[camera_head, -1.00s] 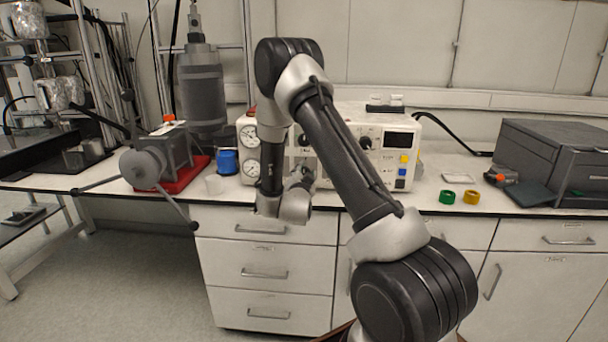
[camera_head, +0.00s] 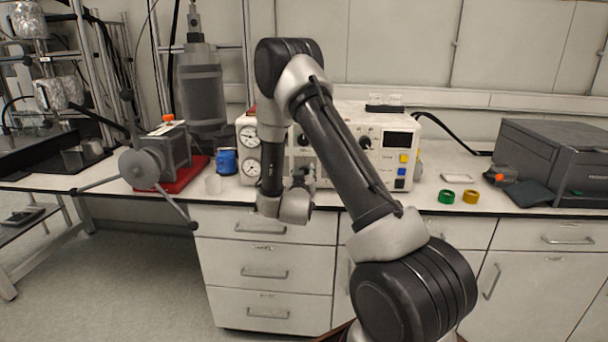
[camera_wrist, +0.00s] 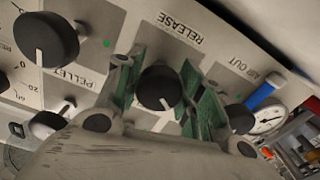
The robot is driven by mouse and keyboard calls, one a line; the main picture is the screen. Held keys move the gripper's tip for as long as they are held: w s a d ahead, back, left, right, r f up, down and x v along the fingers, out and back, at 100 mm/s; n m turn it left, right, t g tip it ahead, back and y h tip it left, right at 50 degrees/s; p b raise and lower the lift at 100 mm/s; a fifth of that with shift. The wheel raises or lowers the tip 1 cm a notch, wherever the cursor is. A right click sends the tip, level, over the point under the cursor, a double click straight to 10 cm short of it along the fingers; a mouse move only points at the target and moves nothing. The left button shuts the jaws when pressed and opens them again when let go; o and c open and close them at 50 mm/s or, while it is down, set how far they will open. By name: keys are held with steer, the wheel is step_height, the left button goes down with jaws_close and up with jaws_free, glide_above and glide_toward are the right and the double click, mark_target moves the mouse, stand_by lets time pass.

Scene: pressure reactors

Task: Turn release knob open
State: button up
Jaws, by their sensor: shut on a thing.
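The release knob (camera_wrist: 160,88) is round and black with a white pointer line, which points down and slightly right in the wrist view. It sits beneath the upside-down, slanted RELEASE label (camera_wrist: 178,30) on the white panel. My gripper (camera_wrist: 164,80) has its green-padded fingers on both sides of the knob and is shut on it. In the head view my gripper (camera_head: 300,178) is small and held at the front of the white control box (camera_head: 345,112). My arm hides part of the box's front there, and I cannot make out the release knob.
The PELLET knob (camera_wrist: 46,40) and a smaller black knob (camera_wrist: 48,122) lie left of my gripper in the wrist view. A blue-handled part (camera_wrist: 264,92) and a gauge (camera_wrist: 267,119) lie right. A blue object (camera_head: 226,161) and a grey press (camera_head: 158,158) stand left of the box.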

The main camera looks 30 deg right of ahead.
steer(key=n, duration=0.6)
steer(key=shift+n, duration=0.3)
steer(key=n, duration=0.6)
steer(key=shift+s, duration=0.1)
steer(key=shift+n, duration=0.3)
steer(key=o, duration=1)
steer(key=shift+r, duration=0.1)
steer(key=v, duration=1.2)
